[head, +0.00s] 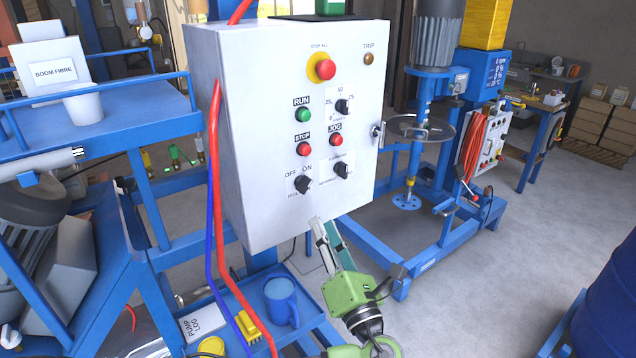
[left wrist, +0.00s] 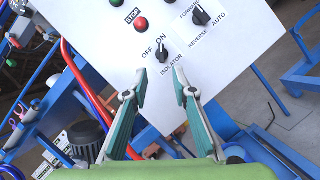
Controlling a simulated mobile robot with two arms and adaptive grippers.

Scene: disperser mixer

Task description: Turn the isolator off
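The isolator knob (head: 303,184) is a small black rotary switch low on the white control box (head: 240,150), with OFF at its upper left and ON at its upper right. In the left wrist view the knob (left wrist: 162,55) appears turned toward the ON label, though its pointer is small. My left gripper (head: 324,223) is below and right of the knob in the head view. In the left wrist view my left gripper (left wrist: 160,80) is open and empty, its fingertips apart just below the knob with the knob between their lines. My right gripper is in neither view.
A red stop-all button (head: 325,69), green run button (head: 302,114) and other knobs share the panel. Red and blue cables (head: 213,180) hang along the box's left side. A blue mug (head: 281,301) stands on a tray below. Open floor lies to the right.

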